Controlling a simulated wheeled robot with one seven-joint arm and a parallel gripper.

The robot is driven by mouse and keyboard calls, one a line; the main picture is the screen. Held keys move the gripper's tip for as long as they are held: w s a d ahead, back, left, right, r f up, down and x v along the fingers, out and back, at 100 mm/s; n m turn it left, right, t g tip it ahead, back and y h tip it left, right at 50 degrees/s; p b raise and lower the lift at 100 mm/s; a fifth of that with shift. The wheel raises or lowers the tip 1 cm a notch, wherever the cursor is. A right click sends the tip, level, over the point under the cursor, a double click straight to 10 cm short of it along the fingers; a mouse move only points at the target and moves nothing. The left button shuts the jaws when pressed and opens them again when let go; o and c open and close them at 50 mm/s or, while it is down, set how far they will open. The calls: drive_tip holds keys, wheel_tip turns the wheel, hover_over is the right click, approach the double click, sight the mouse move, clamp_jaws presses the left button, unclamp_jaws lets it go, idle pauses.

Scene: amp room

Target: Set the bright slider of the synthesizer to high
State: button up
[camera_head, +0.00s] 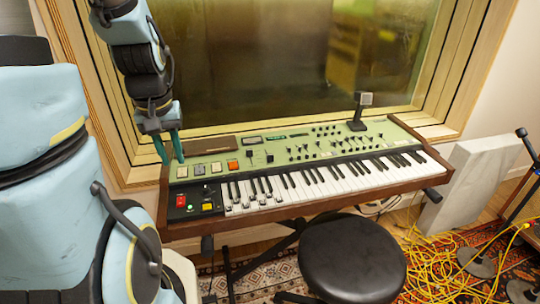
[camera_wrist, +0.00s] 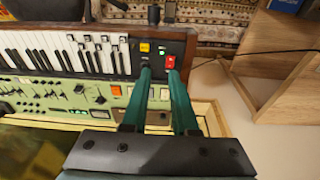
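The synthesizer (camera_head: 300,170) has a pale green panel, wooden ends and a piano keyboard, and stands before the window. Its knobs and small sliders (camera_head: 268,156) are on the panel; the labels are too small to read, so I cannot tell which slider is bright. My gripper (camera_head: 170,160) points down over the panel's left end, near the square buttons (camera_head: 199,169) and left of the sliders. In the wrist view the teal fingers (camera_wrist: 158,72) are apart with nothing between them. The panel (camera_wrist: 60,92) also shows there, partly hidden behind the gripper.
A small device on a stand (camera_head: 359,112) rises at the panel's back right. The window (camera_head: 250,60) is close behind the synthesizer. A black stool (camera_head: 352,258) stands in front. Yellow cables (camera_head: 450,265) and microphone stands (camera_head: 478,262) are on the floor at right.

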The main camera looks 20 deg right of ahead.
drive_tip(key=o, duration=0.5)
drive_tip(key=shift+t, duration=0.5)
drive_tip(key=w+d+f+b, duration=0.1)
drive_tip(key=w+d, duration=0.2)
drive_tip(key=d, duration=0.1)
drive_tip(key=w+d+f, duration=0.2)
drive_tip(key=w+d, duration=0.2)
drive_tip(key=d, duration=0.1)
drive_tip(key=w+d+f+b, duration=0.1)
drive_tip(key=w+d+f, duration=0.1)
drive_tip(key=w+d, duration=0.2)
drive_tip(key=shift+w+d+f+b, duration=0.1)
drive_tip(key=shift+w+d+b, duration=0.15)
drive_tip(key=shift+d, duration=0.25)
drive_tip(key=t+b, duration=0.2)
approach(270, 155)
drive_tip(key=p+x, duration=0.3)
drive_tip(key=x, duration=0.5)
drive_tip(key=shift+w+f, duration=0.2)
drive_tip(key=shift+f, duration=0.15)
clamp_jaws()
